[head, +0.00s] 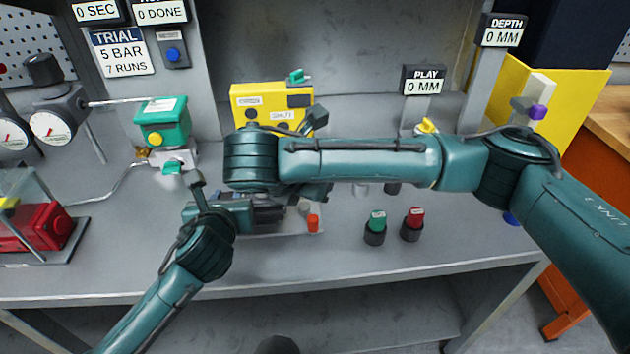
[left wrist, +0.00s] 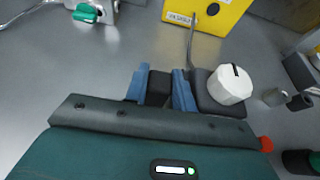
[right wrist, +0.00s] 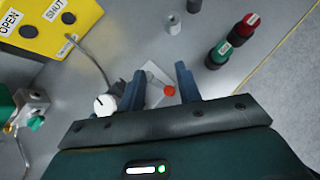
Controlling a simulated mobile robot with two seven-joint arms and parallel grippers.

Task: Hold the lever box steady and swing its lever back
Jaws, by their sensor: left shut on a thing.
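The lever box (left wrist: 210,98) is a small dark box with a white round knob (left wrist: 230,84). My left gripper (left wrist: 160,73) is shut on a dark block beside the knob, which looks like part of this box. A red-tipped piece (head: 313,223), perhaps the lever's end, stands at the box's near right side. In the right wrist view it shows as a red round cap (right wrist: 170,90) over a pale plate (right wrist: 158,78). My right gripper (right wrist: 162,76) is open, its fingers on either side of the cap in that view; no contact shows. My right arm hides much of the box in the head view.
A yellow box (head: 270,98) stands behind. A green (head: 375,228) and a red push button (head: 412,225) stand to the right. A green valve actuator (head: 163,122) and a red unit under a clear cover (head: 42,228) are at left. The bench front (head: 400,262) is clear.

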